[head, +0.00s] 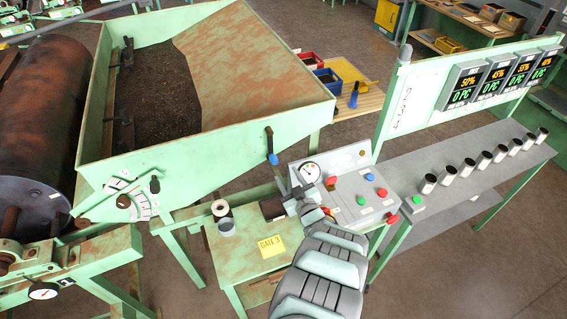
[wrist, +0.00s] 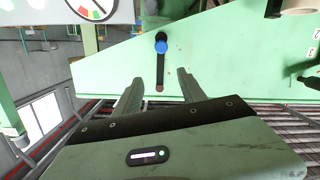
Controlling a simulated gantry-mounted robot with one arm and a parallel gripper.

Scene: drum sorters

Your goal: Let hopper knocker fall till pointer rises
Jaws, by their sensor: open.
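The hopper knocker (head: 271,148) is a short dark lever with a blue end, hanging on the green hopper's (head: 245,125) near side wall. In the wrist view the knocker (wrist: 161,46) appears beyond my open, empty fingers (wrist: 158,78), its brown end lying between the fingertips in the picture. I cannot tell how far apart they are in depth. In the head view my gripper (head: 299,194) is over the green stand, below the knocker in the picture. The round pointer gauge (head: 310,172) is on the grey panel; part of it shows in the wrist view (wrist: 93,8).
The grey control panel (head: 352,187) with several coloured buttons stands right of my gripper. A white roll (head: 220,208), a grey cup (head: 227,227) and a yellow "GATE 3" note (head: 271,246) are on the stand. A grey bench (head: 455,190) holds several cups at right.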

